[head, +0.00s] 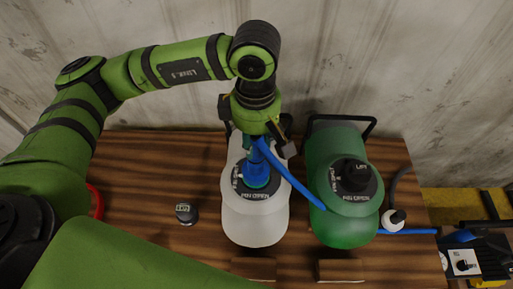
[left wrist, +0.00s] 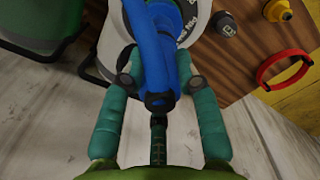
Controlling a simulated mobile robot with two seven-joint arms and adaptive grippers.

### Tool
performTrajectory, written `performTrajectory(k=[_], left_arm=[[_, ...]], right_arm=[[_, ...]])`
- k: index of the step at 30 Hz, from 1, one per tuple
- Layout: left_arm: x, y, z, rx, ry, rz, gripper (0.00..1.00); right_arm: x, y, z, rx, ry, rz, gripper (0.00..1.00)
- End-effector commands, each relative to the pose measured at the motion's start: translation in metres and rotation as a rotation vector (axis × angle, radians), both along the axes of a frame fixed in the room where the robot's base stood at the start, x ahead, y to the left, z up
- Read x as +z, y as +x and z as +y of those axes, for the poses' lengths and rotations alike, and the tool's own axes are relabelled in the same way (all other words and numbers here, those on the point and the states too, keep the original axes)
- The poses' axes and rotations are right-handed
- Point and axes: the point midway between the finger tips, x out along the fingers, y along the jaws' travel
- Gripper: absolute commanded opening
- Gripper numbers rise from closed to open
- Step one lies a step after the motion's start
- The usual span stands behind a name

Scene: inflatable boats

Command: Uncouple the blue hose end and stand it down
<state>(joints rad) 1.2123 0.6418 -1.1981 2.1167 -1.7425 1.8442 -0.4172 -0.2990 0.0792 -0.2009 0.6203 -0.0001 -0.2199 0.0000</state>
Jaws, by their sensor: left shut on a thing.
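The blue hose end (head: 256,172) stands at the round valve of the white inflatable (head: 255,228), in the middle of the table. I cannot tell whether it is still locked in the valve. My left gripper (head: 266,143) reaches down from above and behind and is shut on the upper part of the hose end. In the left wrist view its two teal fingers (left wrist: 158,75) lie on either side of the blue hose end (left wrist: 152,45). The blue hose (head: 296,184) runs right from it toward the green inflatable. My right gripper is not in view.
The green inflatable (head: 345,228) with a black valve cap (head: 353,174) stands close on the right. A white and black hose end (head: 394,217) is beyond it. A small dark cap (head: 186,213) and a red ring (head: 96,201) lie left. Wood between cap and white inflatable is clear.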

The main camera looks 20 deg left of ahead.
Motion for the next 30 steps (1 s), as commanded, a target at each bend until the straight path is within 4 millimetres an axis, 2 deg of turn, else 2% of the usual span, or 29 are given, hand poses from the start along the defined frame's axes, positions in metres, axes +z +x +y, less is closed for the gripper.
performTrajectory(k=[11,21,30], left_arm=[[0.003,0.0,0.0,0.0,0.0,-0.001,0.0],[0.027,0.0,0.0,0.0,0.001,-0.001,0.0],[0.026,0.0,0.0,-0.002,0.001,0.0,0.0]], right_arm=[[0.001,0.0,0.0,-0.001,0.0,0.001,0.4],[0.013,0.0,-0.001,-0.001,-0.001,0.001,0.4],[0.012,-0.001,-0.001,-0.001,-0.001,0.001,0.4]])
